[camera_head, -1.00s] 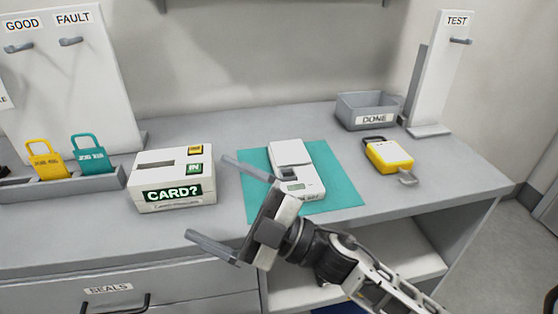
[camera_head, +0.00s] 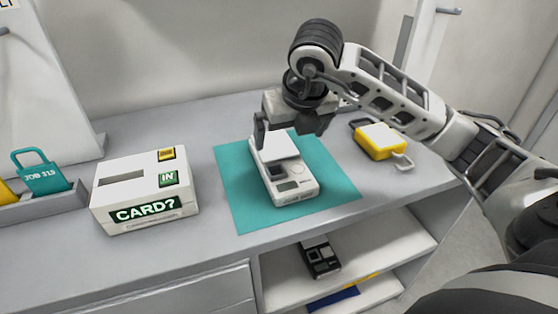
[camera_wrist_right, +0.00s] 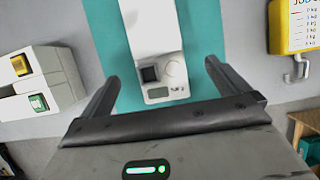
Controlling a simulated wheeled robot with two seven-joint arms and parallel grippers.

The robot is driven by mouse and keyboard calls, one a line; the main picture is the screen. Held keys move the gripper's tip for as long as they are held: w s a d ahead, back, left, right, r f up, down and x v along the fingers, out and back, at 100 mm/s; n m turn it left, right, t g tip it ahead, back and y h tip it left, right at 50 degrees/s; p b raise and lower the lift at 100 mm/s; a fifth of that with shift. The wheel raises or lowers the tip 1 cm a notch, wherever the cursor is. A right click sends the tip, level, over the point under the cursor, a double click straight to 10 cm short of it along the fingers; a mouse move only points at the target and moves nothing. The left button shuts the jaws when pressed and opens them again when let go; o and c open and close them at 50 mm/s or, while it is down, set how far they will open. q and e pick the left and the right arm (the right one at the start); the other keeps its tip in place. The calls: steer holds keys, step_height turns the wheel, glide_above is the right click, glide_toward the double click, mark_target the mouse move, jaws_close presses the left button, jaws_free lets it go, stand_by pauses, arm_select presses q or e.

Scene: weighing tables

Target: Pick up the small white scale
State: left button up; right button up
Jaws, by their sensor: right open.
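The small white scale (camera_head: 293,187) lies on a teal mat (camera_head: 235,195) on the grey table, its display end toward the front edge. My right gripper (camera_head: 290,138) is open and empty, pointing down over the scale's back part. One finger shows by the pan's left edge; the other is partly hidden. In the right wrist view the scale (camera_wrist_right: 150,35) appears between the spread fingers of the gripper (camera_wrist_right: 161,70), with gaps on both sides. I cannot tell whether the fingertips are down at its height. My left gripper is not in view.
A white card box (camera_head: 145,195) stands left of the mat. A yellow tag-like device (camera_head: 380,142) lies right of it, near my forearm. A teal tag (camera_head: 40,178) stands in a grey rack at far left. A dark device (camera_head: 320,258) sits on the shelf below.

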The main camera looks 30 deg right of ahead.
mark_target(280, 154)
steer(key=x, duration=0.5)
steer(key=shift+a, duration=0.1)
steer(key=shift+w+a+p+x, duration=0.15)
steer(key=shift+p+x, duration=0.25)
steer(key=shift+x, duration=0.9)
steer(key=shift+w+a+p+x, duration=0.15)
steer(key=shift+p+x, duration=0.25)
steer(key=shift+x, duration=0.95)
steer(key=shift+r, duration=0.2)
steer(key=c, duration=1.1)
steer(key=shift+o, duration=0.2)
